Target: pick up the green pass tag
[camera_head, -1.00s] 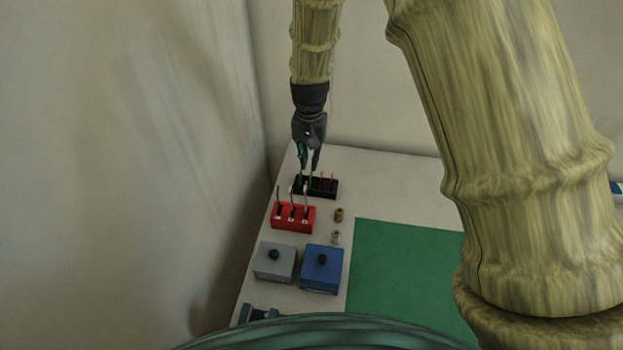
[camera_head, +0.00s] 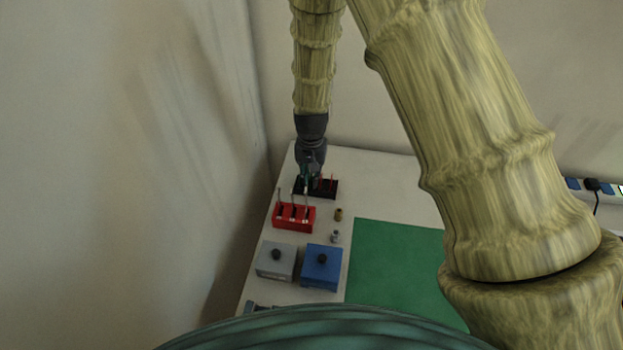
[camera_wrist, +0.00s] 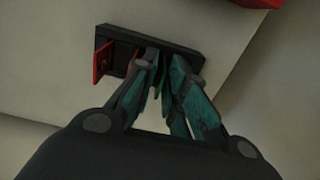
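The green pass tag (camera_wrist: 162,72) shows as a thin green strip between my fingers in the wrist view. It is at the black rack (camera_head: 329,194), and most of it is hidden by the fingers. My gripper (camera_wrist: 168,68) points down at the rack with its fingertips at rack height around the tag. The fingers are close together with a narrow gap. I cannot tell whether they touch the tag. In the head view my gripper (camera_head: 310,180) covers the left part of the rack. Red tags (camera_wrist: 103,62) stand in the same rack beside my fingers.
A red holder (camera_head: 294,224) with several upright items stands just in front of the rack. Grey (camera_head: 276,268) and blue (camera_head: 322,275) boxes and two small fittings are nearer. A green mat (camera_head: 395,270) lies to the right. Walls stand close at left and behind.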

